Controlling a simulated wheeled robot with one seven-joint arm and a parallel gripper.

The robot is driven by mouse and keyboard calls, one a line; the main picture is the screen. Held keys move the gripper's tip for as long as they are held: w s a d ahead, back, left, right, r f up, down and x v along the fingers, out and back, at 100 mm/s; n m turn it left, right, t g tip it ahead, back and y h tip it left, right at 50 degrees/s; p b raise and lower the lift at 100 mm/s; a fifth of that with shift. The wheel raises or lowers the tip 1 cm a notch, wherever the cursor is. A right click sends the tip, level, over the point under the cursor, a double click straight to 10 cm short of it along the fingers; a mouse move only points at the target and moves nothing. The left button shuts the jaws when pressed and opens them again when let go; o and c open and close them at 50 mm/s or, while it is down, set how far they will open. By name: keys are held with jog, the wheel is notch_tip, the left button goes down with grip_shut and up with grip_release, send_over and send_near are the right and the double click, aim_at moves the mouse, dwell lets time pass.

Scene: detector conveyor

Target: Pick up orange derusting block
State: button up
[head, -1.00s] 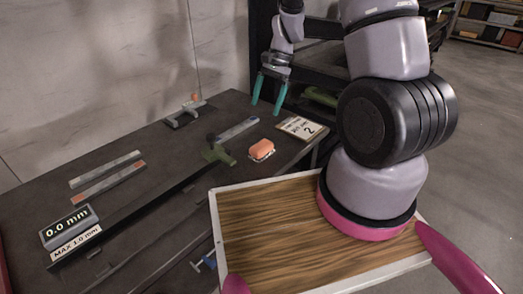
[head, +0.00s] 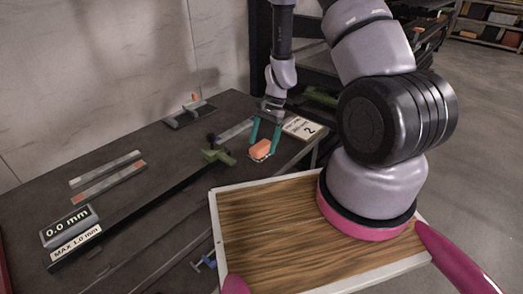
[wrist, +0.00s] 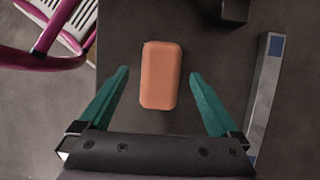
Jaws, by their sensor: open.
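The orange derusting block (head: 261,149) lies on the dark table near its right front edge. In the wrist view the block (wrist: 160,75) is a rounded orange slab on the dark surface, lying between and slightly ahead of the two teal fingers. My gripper (head: 264,136) is open with its fingers at either side of the block in the head view; the same gripper shows in the wrist view (wrist: 158,78) with a clear gap on each side of the block. Whether the fingertips are down at the block's height, I cannot tell.
A green clamp-like tool (head: 218,154) and a grey metal bar (head: 238,130) lie left of the block. A card marked 2 (head: 301,128) lies to its right. A 0.0 mm display (head: 68,226) and two flat strips (head: 107,182) are at the left. A wooden board (head: 265,235) is in front.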

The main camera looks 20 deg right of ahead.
aim_at(262, 145)
jog(key=shift+x, duration=0.9)
grip_shut()
jog(key=shift+r, duration=0.1)
notch_tip(262, 145, up, 10)
